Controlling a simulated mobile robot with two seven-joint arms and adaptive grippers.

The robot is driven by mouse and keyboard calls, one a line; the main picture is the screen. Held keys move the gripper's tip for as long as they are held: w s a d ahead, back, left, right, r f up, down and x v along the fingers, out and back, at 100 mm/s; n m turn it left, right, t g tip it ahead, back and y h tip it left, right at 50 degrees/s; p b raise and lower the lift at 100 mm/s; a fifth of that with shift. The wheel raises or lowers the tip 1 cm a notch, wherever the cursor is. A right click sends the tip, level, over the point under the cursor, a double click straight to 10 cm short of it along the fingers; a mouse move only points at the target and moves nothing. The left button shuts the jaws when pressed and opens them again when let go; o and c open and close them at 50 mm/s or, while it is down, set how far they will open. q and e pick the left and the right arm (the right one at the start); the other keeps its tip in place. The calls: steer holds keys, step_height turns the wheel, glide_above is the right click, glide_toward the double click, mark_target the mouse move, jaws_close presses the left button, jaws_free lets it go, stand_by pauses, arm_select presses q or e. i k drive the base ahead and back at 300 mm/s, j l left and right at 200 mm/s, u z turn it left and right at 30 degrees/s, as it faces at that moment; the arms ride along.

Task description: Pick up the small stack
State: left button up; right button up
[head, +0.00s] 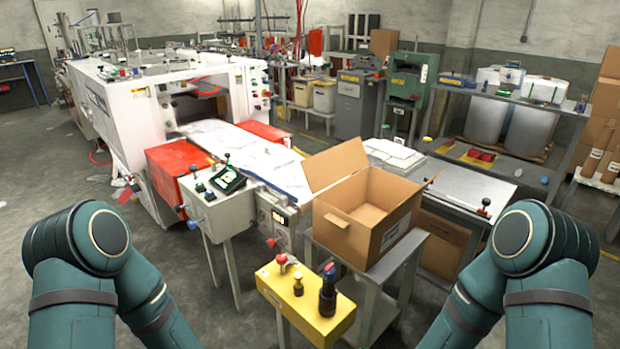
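A low stack of white sheets (394,155) lies on the metal side table, just behind and right of the open cardboard box (368,203). More flat white sheets (250,158) lie along the machine's conveyor; I cannot tell whether they form separate stacks. The box stands with its flaps up on a small grey stand. Only the upper parts of my two teal arms show, at the lower left and lower right. Both grippers are out of view.
A yellow control box (305,304) with knobs stands in front of the cardboard box. A grey panel (216,203) with a small screen stands left of it. The metal side table (465,183) has bare surface right of the stack. Open floor lies at the left.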

mark_target(296, 172)
steer(key=i+j+z, duration=0.1)
steer(key=z, duration=0.35)
steer(key=j+z, duration=0.2)
steer(key=z, duration=0.25)
steer(key=j+z, duration=0.2)
steer(key=z, duration=0.2)
steer(key=j+z, duration=0.2)
steer(key=z, duration=0.25)
steer(key=j+z, duration=0.3)
steer(key=j, duration=0.15)
steer(key=k+j+z, duration=0.1)
steer(key=j+z, duration=0.2)
steer(key=j, duration=0.15)
steer(key=k+j+z, duration=0.15)
steer(key=j, duration=0.15)
steer(key=j+z, duration=0.1)
steer(key=j, duration=0.25)
steer(key=k+j+z, duration=0.15)
steer(key=k+j, duration=0.15)
steer(key=j, duration=0.2)
steer(key=k+j, duration=0.1)
steer(key=j, duration=0.2)
steer(key=k+j+z, duration=0.1)
steer(key=j, duration=0.25)
steer(key=k, duration=0.05)
